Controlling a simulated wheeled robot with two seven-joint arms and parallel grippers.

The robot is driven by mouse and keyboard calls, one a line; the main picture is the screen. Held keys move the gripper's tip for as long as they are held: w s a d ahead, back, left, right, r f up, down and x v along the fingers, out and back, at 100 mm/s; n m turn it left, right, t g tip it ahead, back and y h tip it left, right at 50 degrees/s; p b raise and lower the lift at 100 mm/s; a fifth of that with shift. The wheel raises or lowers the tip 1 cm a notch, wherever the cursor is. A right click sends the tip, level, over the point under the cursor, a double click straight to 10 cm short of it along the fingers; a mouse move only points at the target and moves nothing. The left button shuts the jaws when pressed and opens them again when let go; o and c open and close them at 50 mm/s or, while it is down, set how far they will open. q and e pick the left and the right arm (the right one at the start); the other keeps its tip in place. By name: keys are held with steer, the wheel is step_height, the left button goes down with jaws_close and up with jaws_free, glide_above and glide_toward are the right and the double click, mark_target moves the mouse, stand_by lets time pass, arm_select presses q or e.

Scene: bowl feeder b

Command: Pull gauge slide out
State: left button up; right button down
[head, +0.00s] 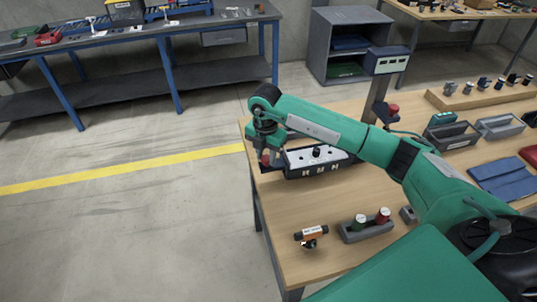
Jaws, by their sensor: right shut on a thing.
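A gauge fixture (315,161) with a white top, a black knob and a dark front stands near the left edge of the wooden table. My right gripper (268,157) is at the fixture's left end, pointing down. It is shut on a small part at that end, which I take for the gauge slide; the fingers mostly hide it. A bit of red shows between the fingers. I cannot tell how far the slide is out of the fixture. My left gripper is not in view.
A post with a display box (386,60) stands behind my forearm. Left of the table is open floor.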

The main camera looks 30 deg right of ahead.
steer(key=c, duration=1.1)
jaws_free()
steer(key=shift+w+a, duration=0.1)
steer(key=shift+a, duration=0.15)
steer(key=shift+o, duration=0.2)
steer(key=shift+a, duration=0.1)
steer(key=shift+r, duration=0.1)
steer(key=shift+r, duration=0.25)
step_height(320, 180, up, 13)
steer(key=b, duration=0.3)
steer(key=shift+b, duration=0.35)
